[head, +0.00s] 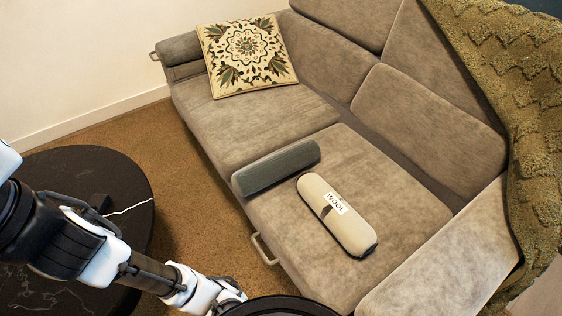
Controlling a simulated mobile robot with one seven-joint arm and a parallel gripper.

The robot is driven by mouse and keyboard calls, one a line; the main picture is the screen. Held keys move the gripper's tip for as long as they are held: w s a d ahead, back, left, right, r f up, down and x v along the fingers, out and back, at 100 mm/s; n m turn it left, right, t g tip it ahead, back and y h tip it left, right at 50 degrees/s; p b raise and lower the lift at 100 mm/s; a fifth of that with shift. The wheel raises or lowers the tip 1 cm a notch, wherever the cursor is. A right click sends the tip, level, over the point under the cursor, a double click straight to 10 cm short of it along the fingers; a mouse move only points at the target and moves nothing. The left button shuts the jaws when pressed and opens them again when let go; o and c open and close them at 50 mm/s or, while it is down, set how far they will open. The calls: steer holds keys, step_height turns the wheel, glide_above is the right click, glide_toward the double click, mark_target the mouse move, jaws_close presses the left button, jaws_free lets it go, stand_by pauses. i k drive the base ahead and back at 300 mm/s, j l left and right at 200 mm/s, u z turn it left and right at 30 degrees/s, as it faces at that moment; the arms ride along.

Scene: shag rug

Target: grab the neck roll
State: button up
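A beige neck roll (337,215) with dark ends and a white label reading "WOOL" lies on the near seat of the brown-grey sofa (385,165). A plain dark grey roll (275,167) lies on the same seat, just up and left of it, at the seat's front edge. My arm reaches in from the left, and my gripper (226,298) is low in the picture, left of and below the beige roll, apart from it. The fingers are small and partly cut off at the bottom edge, so their opening is unclear.
A patterned square cushion (246,55) rests at the sofa's far end. A knitted throw (520,110) drapes over the right side. A black round table (80,170) stands left under my arm. Another dark round top (280,307) shows at the bottom. Brown carpet (200,200) lies between.

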mark_target(258, 177)
steer(key=i+j+z, duration=0.25)
steer(key=j+z, duration=0.25)
steer(key=i+j+z, duration=0.25)
steer(key=k+j, duration=0.1)
